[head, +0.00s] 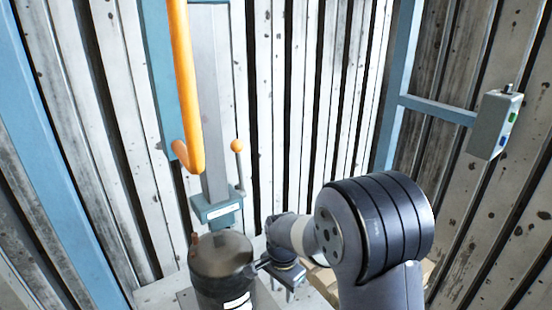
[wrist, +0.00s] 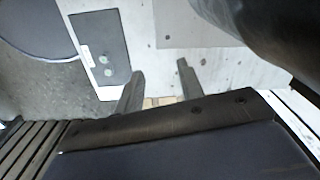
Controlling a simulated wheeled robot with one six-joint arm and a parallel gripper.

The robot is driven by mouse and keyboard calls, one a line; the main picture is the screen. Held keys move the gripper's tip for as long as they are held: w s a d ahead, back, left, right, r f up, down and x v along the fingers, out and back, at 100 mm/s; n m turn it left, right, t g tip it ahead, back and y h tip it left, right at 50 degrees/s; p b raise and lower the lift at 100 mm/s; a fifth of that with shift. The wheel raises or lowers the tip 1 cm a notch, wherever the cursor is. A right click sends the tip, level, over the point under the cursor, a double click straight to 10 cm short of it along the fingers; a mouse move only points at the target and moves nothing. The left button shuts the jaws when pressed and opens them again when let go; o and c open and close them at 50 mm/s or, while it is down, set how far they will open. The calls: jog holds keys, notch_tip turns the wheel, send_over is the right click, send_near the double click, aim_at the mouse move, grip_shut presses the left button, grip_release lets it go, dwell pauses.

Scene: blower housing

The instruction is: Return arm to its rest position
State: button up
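My gripper (head: 290,280) hangs low in the head view, just right of a dark cylinder, and my own arm partly hides it. In the wrist view, its two fingers (wrist: 158,80) stand apart with nothing visible between them, over a pale floor plate. The head view does not show whether it touches the cylinder. My arm reaches forward and is bent, with its large dark joint at the lower right of the head view.
The dark cylinder (head: 221,262) stands close to my gripper. Behind it rise a grey column (head: 212,110), an orange pipe (head: 182,75) and a lever with an orange knob (head: 237,146). A control box (head: 496,123) hangs at right. Slatted walls (head: 300,110) enclose the space.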

notch_tip(320, 180, down, 10)
jog(key=shift+f+b, duration=0.1)
jog(key=shift+b, duration=1)
jog(key=shift+r, duration=0.2)
